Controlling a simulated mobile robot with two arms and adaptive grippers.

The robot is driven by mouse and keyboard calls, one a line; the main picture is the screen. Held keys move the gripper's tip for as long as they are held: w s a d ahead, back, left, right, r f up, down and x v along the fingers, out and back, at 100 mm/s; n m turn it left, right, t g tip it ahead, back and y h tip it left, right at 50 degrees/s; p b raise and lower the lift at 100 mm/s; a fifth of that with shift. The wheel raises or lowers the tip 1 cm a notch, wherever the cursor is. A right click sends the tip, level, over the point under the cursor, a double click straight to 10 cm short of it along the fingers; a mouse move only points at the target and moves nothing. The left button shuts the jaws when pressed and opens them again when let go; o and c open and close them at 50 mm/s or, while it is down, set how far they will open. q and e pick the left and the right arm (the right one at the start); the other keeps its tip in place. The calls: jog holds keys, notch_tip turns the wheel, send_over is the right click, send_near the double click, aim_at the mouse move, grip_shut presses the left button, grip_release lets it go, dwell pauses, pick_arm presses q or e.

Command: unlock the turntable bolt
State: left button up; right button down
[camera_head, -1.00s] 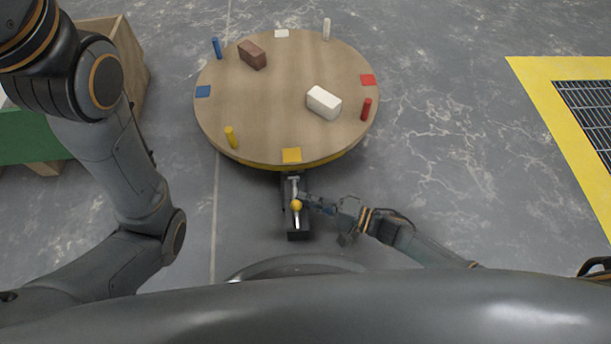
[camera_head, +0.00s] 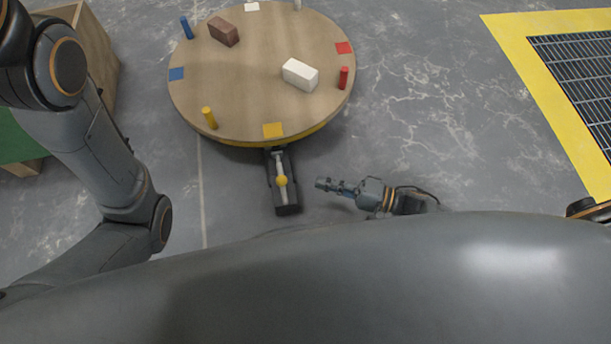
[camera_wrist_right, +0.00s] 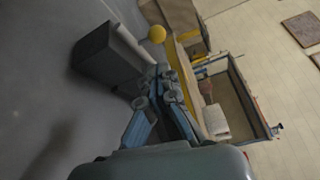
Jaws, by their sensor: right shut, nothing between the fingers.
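The turntable (camera_head: 245,90) is a round wooden disc with coloured pegs and square patches on its rim. Its bolt sits at the near edge below the yellow patch: a black housing (camera_head: 287,210) with a pale metal rod and a yellow ball knob (camera_head: 281,181). My right gripper (camera_head: 322,184) is right of the knob, apart from it, shut and empty. In the right wrist view the shut fingers (camera_wrist_right: 164,78) show below the yellow knob (camera_wrist_right: 157,34), near the dark housing (camera_wrist_right: 104,52). My left arm is at the left; its gripper is out of view.
A brown block (camera_head: 223,32) and a white block (camera_head: 300,74) rest on the turntable. A wooden crate (camera_head: 95,45) stands at the left. A yellow-bordered floor grate (camera_head: 575,75) is at the right. The floor between the turntable and the grate is clear.

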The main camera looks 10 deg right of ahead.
jog(key=shift+v, duration=1.6)
jog(key=shift+w, duration=0.1)
